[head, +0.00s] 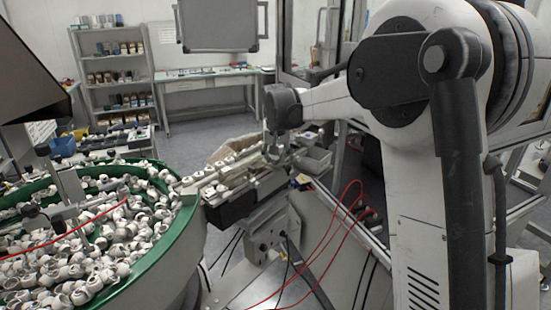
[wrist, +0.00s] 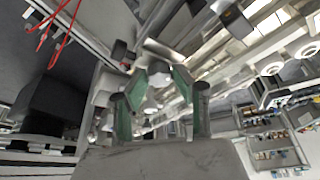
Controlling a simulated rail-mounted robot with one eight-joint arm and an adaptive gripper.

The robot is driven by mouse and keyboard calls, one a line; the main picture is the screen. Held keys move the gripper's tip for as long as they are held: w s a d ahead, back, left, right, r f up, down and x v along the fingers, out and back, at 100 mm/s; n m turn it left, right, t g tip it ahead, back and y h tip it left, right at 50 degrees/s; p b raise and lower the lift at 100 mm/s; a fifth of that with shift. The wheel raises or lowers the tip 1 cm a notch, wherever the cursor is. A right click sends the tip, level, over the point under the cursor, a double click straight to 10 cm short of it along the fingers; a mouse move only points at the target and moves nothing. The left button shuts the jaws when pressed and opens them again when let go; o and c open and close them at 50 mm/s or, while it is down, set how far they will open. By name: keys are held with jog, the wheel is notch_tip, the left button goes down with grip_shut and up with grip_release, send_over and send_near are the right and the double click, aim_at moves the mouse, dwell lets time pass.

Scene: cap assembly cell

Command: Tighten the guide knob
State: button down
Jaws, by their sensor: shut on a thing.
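My gripper (head: 278,154) is at the end of the linear feed track, low over its right side in the head view. In the wrist view my gripper (wrist: 160,78) has two fingers with green pads, closed in toward a small pale part between their tips. I take this part to be the guide knob (wrist: 157,68). Only a little of it shows, and its turn and seating cannot be told. In the head view the knob is too small and hidden to make out.
A green-rimmed bowl feeder (head: 185,225) full of white caps stands at left. The feed track (head: 215,182) carries several caps toward my gripper. Red hoses (head: 345,205) hang at right of the track. A shelf (head: 112,75) and workbench (head: 205,80) stand behind.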

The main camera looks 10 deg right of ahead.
dwell(0.5)
jog(key=c, duration=1.4)
grip_release()
jog(key=v, duration=1.2)
jog(key=shift+a, duration=0.15)
